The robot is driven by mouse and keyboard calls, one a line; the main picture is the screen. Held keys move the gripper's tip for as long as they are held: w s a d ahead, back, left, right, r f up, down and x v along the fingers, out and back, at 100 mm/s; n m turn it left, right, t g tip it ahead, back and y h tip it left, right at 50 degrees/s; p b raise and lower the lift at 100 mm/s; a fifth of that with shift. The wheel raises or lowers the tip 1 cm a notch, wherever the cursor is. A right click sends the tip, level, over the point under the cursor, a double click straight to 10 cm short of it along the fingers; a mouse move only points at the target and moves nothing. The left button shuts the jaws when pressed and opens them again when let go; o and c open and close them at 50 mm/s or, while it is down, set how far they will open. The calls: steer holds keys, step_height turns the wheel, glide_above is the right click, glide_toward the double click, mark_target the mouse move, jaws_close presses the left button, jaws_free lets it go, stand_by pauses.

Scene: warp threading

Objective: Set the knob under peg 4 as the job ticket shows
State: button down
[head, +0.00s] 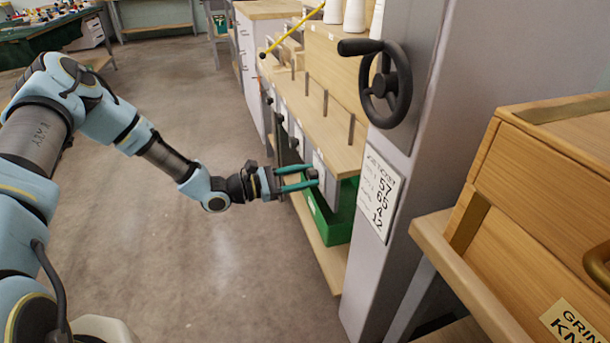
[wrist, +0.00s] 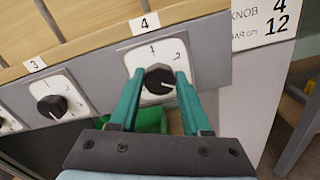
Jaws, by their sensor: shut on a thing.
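The knob under peg 4 (wrist: 160,79) is black and round on a white dial plate (wrist: 172,51). The marks 1 and 2 show at the plate's top and upper right; the lower part is hidden by my gripper. A pale pointer line on the knob seems to point right and slightly down. My gripper (wrist: 160,74) has its teal fingers shut on the knob, one on each side. In the head view my gripper (head: 313,178) reaches the machine's front. The job ticket (head: 381,192) hangs on the grey post; in the wrist view the ticket (wrist: 262,20) reads KNOB 4, with 12 below.
The knob under label 3 (wrist: 52,106) is to the left on the same panel. A green bin (head: 334,215) stands below my gripper. A black handwheel (head: 391,86) juts from the post above the ticket. A wooden cabinet (head: 545,200) is at right. The floor at left is open.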

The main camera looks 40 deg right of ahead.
steer(key=m+p, duration=0.1)
steer(key=m, duration=0.5)
steer(key=m+p, duration=0.1)
steer(key=m, duration=0.4)
steer(key=shift+f+p, duration=0.1)
steer(key=shift+p, duration=0.2)
stand_by(0.4)
steer(key=shift+c, duration=1.8)
jaws_free()
steer(key=v, duration=1)
steer(key=shift+w+a+b, duration=0.15)
steer(key=shift+a+b, duration=0.2)
steer(key=shift+a, duration=0.05)
